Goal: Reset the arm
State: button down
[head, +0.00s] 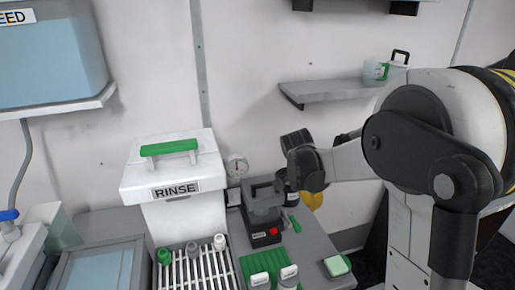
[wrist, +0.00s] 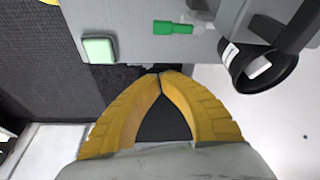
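My gripper (wrist: 160,75) has yellow ribbed fingers whose tips meet in the wrist view, with nothing seen between them. In the head view my arm reaches in from the right, and a bit of the yellow fingers (head: 313,201) shows below the dark wrist, pointing down beside the grey bench. Much of the gripper is hidden by the wrist there. In the wrist view the fingertips sit by the bench edge, apart from the green handle (wrist: 174,28) and the black cup-shaped part (wrist: 258,68).
A dark device (head: 262,218) with a red button stands on the bench, close left of my gripper. The white RINSE tank (head: 172,170) is further left. A green-topped block (head: 337,266) lies near the bench edge. A wall shelf (head: 330,91) holds a cup (head: 374,72).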

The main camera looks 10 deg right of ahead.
jog(key=s+a+r+n+t+y+b, duration=0.1)
jog(key=s+a+r+n+t, duration=0.2)
jog(key=s+a+n, duration=0.3)
jog(key=s+a+r+n+t+y+b, duration=0.1)
jog(key=s+a+n, duration=0.6)
jog(key=s, duration=0.7)
jog(key=shift+s+r+n+t+y, duration=0.25)
jog(key=shift+r+n+t+y, duration=0.65)
jog(key=shift+r, duration=0.9)
jog(key=shift+a, duration=0.1)
